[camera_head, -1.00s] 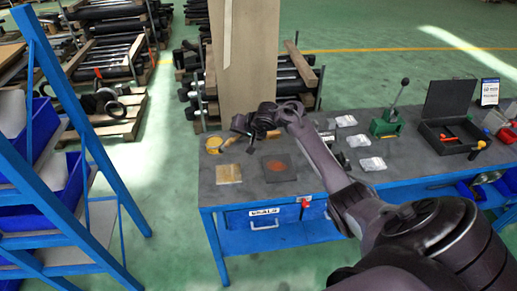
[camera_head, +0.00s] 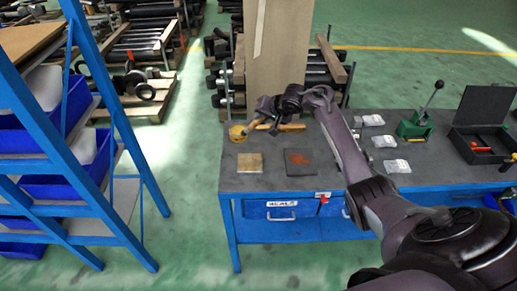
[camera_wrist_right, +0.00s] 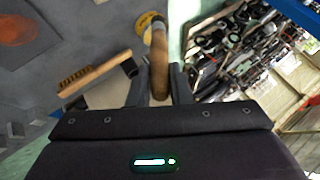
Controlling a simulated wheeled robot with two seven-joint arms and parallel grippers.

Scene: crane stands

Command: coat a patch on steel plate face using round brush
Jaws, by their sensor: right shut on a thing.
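My right gripper (camera_head: 263,115) is shut on the brown handle of a round brush (camera_wrist_right: 159,72). The brush's head reaches over a round yellow tin (camera_wrist_right: 149,22) in the right wrist view. I cannot tell whether its tip touches what is inside. In the head view the tin (camera_head: 237,132) stands at the workbench's back left corner, just left of and below the gripper. A dark steel plate (camera_head: 309,171) with an orange-red patch on its face lies flat on the bench, nearer the front. The plate also shows in the right wrist view (camera_wrist_right: 48,38). My left gripper is not in view.
A wooden brush with dark bristles (camera_wrist_right: 95,70) lies beside my gripper. A tan square plate (camera_head: 250,162) lies left of the steel plate on the workbench (camera_head: 340,180). Small packets, a green lever press (camera_head: 418,124) and an open black case (camera_head: 485,120) stand further right.

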